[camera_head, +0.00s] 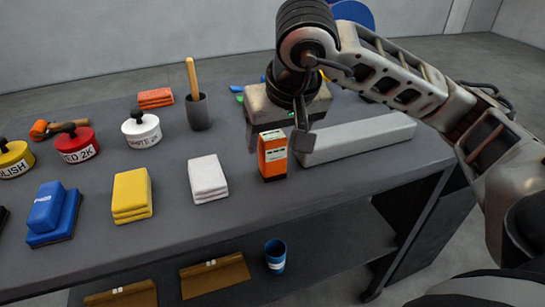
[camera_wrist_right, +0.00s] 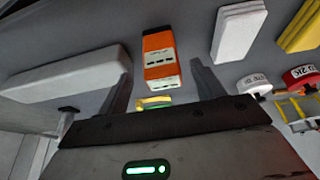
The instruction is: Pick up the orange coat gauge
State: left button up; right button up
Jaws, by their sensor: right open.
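The orange coat gauge (camera_head: 272,157) stands upright near the front edge of the grey table, with a pale label panel on its upper part. My right gripper (camera_head: 302,140) is just behind and to the right of it, pointing down. In the right wrist view, the gauge (camera_wrist_right: 160,58) shows between and beyond the two open fingers (camera_wrist_right: 160,88), apart from both. Nothing is held. My left gripper is in neither view.
A long grey block (camera_head: 360,138) lies right of the gauge. White cloths (camera_head: 208,178) and yellow cloths (camera_head: 132,194) lie to the left. A white pot (camera_head: 141,130), red pot (camera_head: 76,146) and grey cup (camera_head: 198,112) stand farther back. A blue cup (camera_head: 275,256) sits on the lower shelf.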

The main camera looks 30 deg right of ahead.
aim_at(271, 151)
jog(key=shift+x, duration=2.75)
jog(key=shift+w+a+r, duration=0.1)
jog(key=shift+w+a, duration=0.05)
jog(key=c, duration=1.2)
